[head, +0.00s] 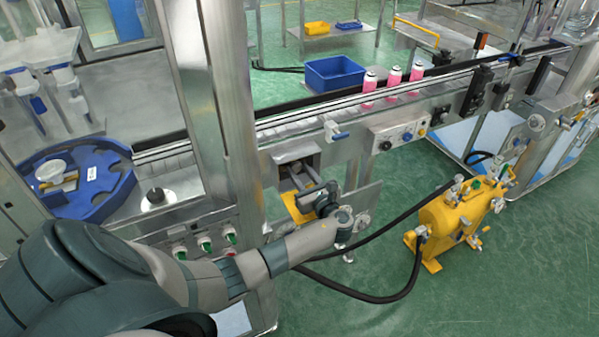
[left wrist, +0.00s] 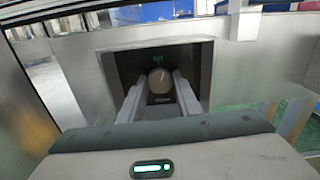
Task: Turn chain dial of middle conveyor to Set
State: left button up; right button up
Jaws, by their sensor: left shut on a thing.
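The chain dial appears to be the round beige knob (left wrist: 160,79) inside a dark recess, with a small green mark above it; its setting cannot be read. My left gripper (left wrist: 155,84) reaches into the recess with one finger on each side of the knob and is shut on it. In the head view my left gripper (head: 293,178) points into the open metal housing (head: 283,155) under the middle conveyor (head: 350,108); the knob is hidden there. My right gripper is not in view.
Pink-bodied cans (head: 369,91) stand on the conveyor. A control panel (head: 402,132) is to the right of the housing. A yellow tank (head: 447,226) with black hoses stands on the green floor at right. A metal post (head: 217,90) stands left of the housing.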

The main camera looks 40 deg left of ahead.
pick_arm(q)
jog(key=n+b, duration=0.1)
jog(key=n, duration=0.2)
jog(key=shift+f, duration=0.1)
jog(key=shift+n, duration=0.3)
jog(key=shift+n+b, duration=0.3)
jog(key=shift+n, duration=0.2)
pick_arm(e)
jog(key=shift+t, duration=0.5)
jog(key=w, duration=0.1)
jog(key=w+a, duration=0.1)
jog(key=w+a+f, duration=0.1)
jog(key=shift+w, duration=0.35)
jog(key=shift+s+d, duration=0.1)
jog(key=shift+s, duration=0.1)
pick_arm(q)
jog(key=o, duration=1)
jog(key=shift+o, duration=0.3)
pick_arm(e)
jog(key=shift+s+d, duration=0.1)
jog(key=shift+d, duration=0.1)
pick_arm(q)
jog(key=shift+s+d, duration=0.1)
